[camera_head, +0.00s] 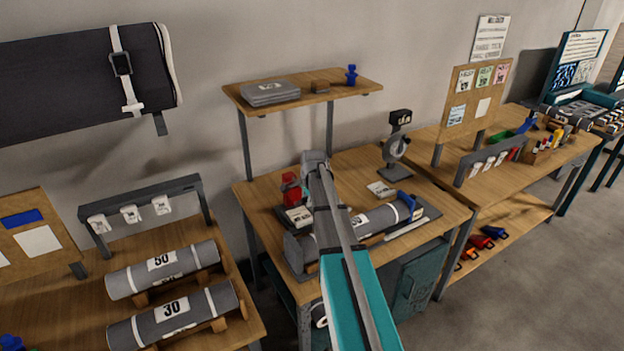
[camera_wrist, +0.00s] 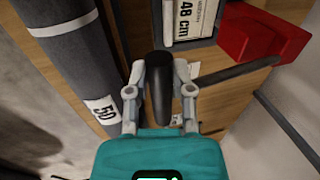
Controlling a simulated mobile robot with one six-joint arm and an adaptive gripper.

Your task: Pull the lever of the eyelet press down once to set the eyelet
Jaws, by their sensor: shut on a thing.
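In the wrist view my gripper (camera_wrist: 161,82) has its two grey fingers on either side of a dark upright cylindrical grip (camera_wrist: 160,95), shut on it. This looks like the lever of the eyelet press. In the head view my teal and grey arm crosses the middle bench and hides my fingers and the lever. The press body cannot be clearly made out. No eyelet shows in either view.
A grey roll labelled 50 (camera_head: 376,217) lies on the middle bench (camera_head: 350,170) and shows left of my fingers in the wrist view (camera_wrist: 65,60). A red holder (camera_wrist: 262,38) is close by, right of a "48 cm" label (camera_wrist: 187,18). A shelf (camera_head: 310,90) stands behind.

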